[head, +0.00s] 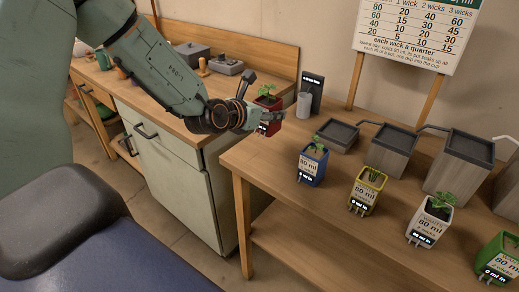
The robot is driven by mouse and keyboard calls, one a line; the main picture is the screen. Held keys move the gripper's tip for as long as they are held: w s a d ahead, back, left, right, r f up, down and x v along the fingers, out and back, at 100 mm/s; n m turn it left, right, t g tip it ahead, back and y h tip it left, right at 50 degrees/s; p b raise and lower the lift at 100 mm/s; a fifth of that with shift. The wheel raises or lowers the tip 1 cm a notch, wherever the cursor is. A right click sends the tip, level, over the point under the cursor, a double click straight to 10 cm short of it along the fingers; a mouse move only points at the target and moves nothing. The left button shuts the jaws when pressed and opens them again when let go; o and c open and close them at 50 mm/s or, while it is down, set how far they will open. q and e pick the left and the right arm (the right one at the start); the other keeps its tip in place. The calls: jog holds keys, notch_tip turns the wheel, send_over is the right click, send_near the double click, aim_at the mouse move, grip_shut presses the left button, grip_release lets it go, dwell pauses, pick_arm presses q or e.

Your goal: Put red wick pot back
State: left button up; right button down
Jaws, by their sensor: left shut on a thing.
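The red wick pot (267,104) has a small green plant and a pale label that is partly hidden. My left gripper (272,113) is shut on it, at the left end of the wooden table (262,165). The pot looks roughly upright; I cannot tell whether it touches the table. My right gripper is out of view.
Grey tanks of rising height, including a low one (338,135) and a taller one (392,152), stand behind the pots. A light cylinder (303,105) and a dark sign (312,84) stand near the red pot. A chart (418,30) hangs behind. A cabinet (165,160) stands left.

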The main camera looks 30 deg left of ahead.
pick_arm(q)
jog(key=f, duration=0.2)
jog(key=w+f+b, duration=0.1)
jog(key=f, duration=0.2)
jog(key=shift+w+f, duration=0.1)
jog(key=shift+f, duration=0.15)
jog(key=shift+a+f, duration=0.15)
jog(key=shift+f, duration=0.05)
jog(key=shift+s+f+b, duration=0.1)
jog(key=shift+s+b, duration=0.1)
jog(key=shift+b, duration=0.1)
jog(key=f, duration=0.1)
jog(key=f+b, duration=0.1)
jog(key=f, duration=0.1)
jog(key=shift+s+d, duration=0.1)
jog(key=shift+d, duration=0.2)
jog(key=shift+w+a+f, duration=0.2)
jog(key=shift+w+a, duration=0.05)
jog(key=o, duration=1)
jog(key=shift+s, duration=0.1)
jog(key=o, duration=0.5)
jog(key=shift+s+d+r, duration=0.15)
jog(key=shift+s+r, duration=0.15)
jog(key=shift+c, duration=0.2)
jog(key=shift+w+f, duration=0.25)
jog(key=shift+w, duration=0.05)
jog(key=p+v, duration=0.8)
jog(key=v, duration=0.4)
jog(key=shift+r, duration=0.15)
jog(key=shift+s, duration=0.15)
